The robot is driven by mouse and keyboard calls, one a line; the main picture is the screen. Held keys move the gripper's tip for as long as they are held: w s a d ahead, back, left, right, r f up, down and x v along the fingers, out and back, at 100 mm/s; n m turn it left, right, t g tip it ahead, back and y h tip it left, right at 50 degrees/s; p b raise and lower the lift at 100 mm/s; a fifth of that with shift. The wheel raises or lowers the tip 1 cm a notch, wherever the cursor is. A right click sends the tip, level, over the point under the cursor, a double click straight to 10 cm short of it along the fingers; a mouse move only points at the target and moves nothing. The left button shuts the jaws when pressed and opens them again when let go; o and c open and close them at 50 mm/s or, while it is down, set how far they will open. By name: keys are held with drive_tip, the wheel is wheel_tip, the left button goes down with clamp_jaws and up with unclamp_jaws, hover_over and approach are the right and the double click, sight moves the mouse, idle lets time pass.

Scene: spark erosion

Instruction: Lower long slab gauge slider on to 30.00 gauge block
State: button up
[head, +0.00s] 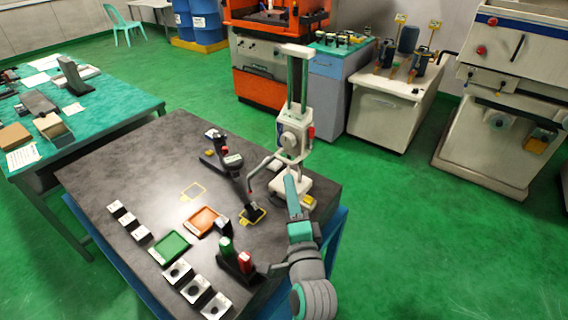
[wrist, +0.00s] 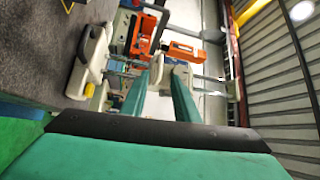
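The white slab gauge (head: 292,135) stands upright at the right rear of the dark table, with a tall twin-rod column, a round dial and a red knob on its slider. Its white base (head: 312,189) rests on the tabletop; the base also shows at the left of the sideways wrist view (wrist: 88,62). My gripper (head: 290,178) is in front of the gauge. Its teal fingers (wrist: 161,75) stand apart, pointing at the column and slider region. I cannot tell whether they touch it. I cannot pick out the 30.00 gauge block for certain.
A dark stand gauge (head: 233,165) is close left of my gripper. Green and red handled tools in a holder (head: 236,262), a green tray (head: 170,246), an orange tray (head: 203,221) and several metal blocks (head: 194,289) occupy the table front. The left rear tabletop has some bare room.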

drive_tip(key=w+a+r, duration=0.1)
drive_tip(key=w, duration=0.7)
drive_tip(key=shift+w+a, duration=0.25)
drive_tip(key=shift+w, duration=0.15)
clamp_jaws()
